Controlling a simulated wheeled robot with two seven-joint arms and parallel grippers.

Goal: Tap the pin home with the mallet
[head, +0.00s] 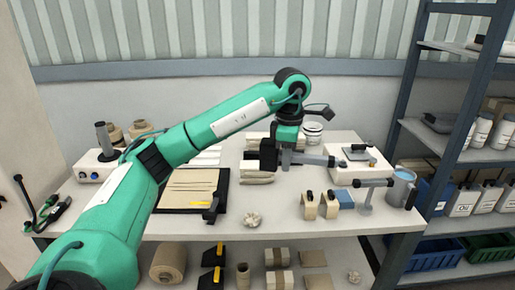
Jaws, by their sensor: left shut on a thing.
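My left gripper (281,150) is above the back middle of the table. It is shut on a grey tool that I take for the mallet (316,159), whose grey shaft sticks out to the right. The fingers partly hide the tool. A grey post with a horizontal bar (373,183) stands at the front right of the table, apart from the tool. I cannot make out the pin clearly; it may be part of this bar. My right gripper is not in view.
A blue-filled can (402,188) stands right of the post. Two tan blocks (320,205) and a blue block (345,199) are left of it. A white device (359,158) is behind. Crumpled paper (253,219) lies near the front edge. A dark shelf rack (412,85) borders the right.

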